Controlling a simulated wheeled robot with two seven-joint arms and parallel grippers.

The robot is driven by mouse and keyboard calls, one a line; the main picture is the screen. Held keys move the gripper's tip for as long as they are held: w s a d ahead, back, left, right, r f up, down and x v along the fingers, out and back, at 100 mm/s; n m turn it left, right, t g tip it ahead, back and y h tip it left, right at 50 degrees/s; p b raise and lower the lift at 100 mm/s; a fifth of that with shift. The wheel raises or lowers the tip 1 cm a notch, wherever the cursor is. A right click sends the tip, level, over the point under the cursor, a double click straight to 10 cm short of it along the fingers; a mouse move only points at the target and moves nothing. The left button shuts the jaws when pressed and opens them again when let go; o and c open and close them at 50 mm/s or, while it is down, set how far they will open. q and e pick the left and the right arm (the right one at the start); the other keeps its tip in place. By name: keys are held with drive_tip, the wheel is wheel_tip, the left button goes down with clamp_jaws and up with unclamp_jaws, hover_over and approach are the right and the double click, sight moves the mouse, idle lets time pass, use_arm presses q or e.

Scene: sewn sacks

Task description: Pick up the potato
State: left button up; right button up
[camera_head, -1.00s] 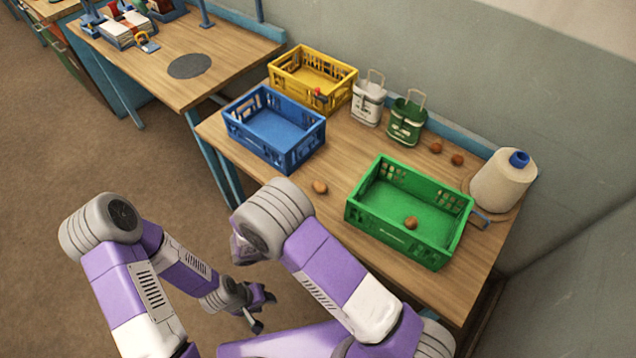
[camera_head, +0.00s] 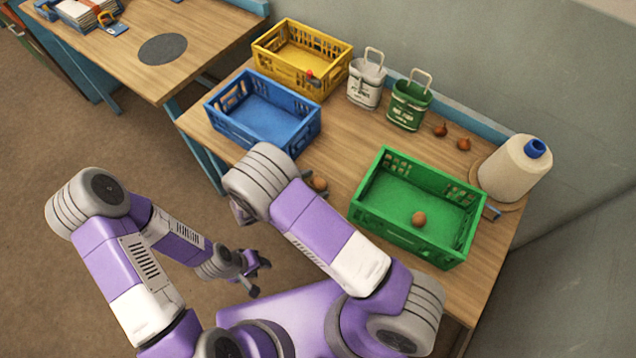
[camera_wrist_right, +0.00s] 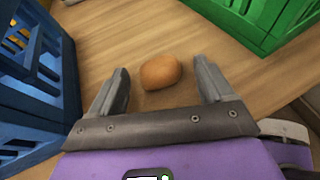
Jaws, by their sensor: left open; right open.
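The brown potato (camera_head: 319,184) lies on the wooden table between the blue and green crates, partly hidden by my right arm in the head view. In the right wrist view the potato (camera_wrist_right: 160,72) lies just ahead of and between the fingertips of my right gripper (camera_wrist_right: 162,70), which is open and empty. My left gripper (camera_head: 256,272) is open and empty, low over the floor in front of the table.
A green crate (camera_head: 400,237) with a brown round item (camera_head: 419,219) stands right of the potato. A blue crate (camera_head: 262,146) stands left, a yellow crate (camera_head: 335,75) behind it. Two tins, small onion-like items (camera_head: 463,144) and a thread cone (camera_head: 515,168) line the back.

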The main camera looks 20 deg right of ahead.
drive_tip(key=shift+w+d+f, duration=0.1)
drive_tip(key=shift+d+f, duration=0.05)
drive_tip(key=shift+d, duration=0.25)
drive_tip(key=c, duration=1.1)
